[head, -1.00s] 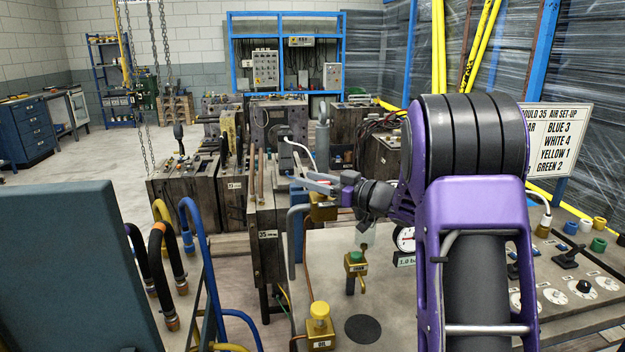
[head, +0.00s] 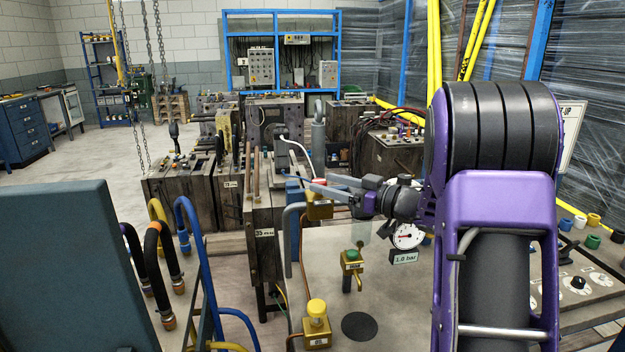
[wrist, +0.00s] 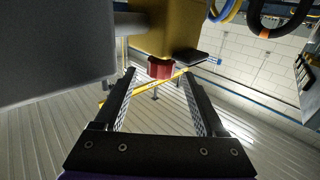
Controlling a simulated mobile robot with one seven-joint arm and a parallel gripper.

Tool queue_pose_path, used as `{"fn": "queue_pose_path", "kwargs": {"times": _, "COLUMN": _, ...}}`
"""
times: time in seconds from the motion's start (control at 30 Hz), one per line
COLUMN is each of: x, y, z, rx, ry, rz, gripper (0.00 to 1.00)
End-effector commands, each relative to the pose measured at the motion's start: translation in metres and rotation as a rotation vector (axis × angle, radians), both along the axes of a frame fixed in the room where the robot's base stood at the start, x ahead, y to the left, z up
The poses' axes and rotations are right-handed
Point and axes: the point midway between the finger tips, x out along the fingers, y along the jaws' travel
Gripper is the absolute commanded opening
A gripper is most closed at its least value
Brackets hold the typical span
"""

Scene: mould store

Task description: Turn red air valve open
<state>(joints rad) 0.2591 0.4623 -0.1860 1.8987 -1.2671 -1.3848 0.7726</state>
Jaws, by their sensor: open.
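The red valve knob (head: 319,181) sits on a brass block (head: 319,210) at the far left edge of the grey bench, partly hidden by my fingers. My gripper (head: 309,180) is open, its fingers on either side of the knob in the head view. In the wrist view the red knob (wrist: 159,68) shows under its brass block (wrist: 170,32), between and beyond the fingertips of my open gripper (wrist: 158,76). I cannot tell whether a finger touches it.
A green-knobbed valve (head: 351,257) and a yellow-knobbed valve (head: 317,312) stand nearer on the bench. A gauge (head: 407,236) reading 1.0 bar stands right of them. Blue and black hoses hang at left (head: 190,220). A grey pipe (head: 289,235) rises close to the brass block.

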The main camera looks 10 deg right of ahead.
Motion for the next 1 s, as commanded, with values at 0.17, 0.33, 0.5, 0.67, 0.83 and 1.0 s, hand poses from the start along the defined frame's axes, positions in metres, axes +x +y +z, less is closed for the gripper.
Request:
{"fn": "queue_pose_path", "kwargs": {"times": 0.17, "x": -0.032, "y": -0.035, "z": 0.0, "rx": 0.001, "ry": 0.001, "rz": -0.005, "gripper": 0.72}}
{"fn": "queue_pose_path", "kwargs": {"times": 0.33, "x": -0.057, "y": -0.06, "z": 0.001, "rx": 0.001, "ry": -0.001, "rz": -0.003, "gripper": 0.72}}
{"fn": "queue_pose_path", "kwargs": {"times": 0.5, "x": -0.073, "y": -0.076, "z": 0.0, "rx": 0.0, "ry": 0.0, "rz": -0.001, "gripper": 0.72}}
{"fn": "queue_pose_path", "kwargs": {"times": 0.67, "x": -0.079, "y": -0.082, "z": 0.0, "rx": 0.001, "ry": -0.001, "rz": 0.0, "gripper": 0.72}}
{"fn": "queue_pose_path", "kwargs": {"times": 0.83, "x": -0.08, "y": -0.082, "z": 0.0, "rx": 0.001, "ry": -0.001, "rz": 0.001, "gripper": 0.72}}
{"fn": "queue_pose_path", "kwargs": {"times": 1.0, "x": -0.08, "y": -0.082, "z": 0.0, "rx": 0.001, "ry": -0.001, "rz": 0.001, "gripper": 0.72}}
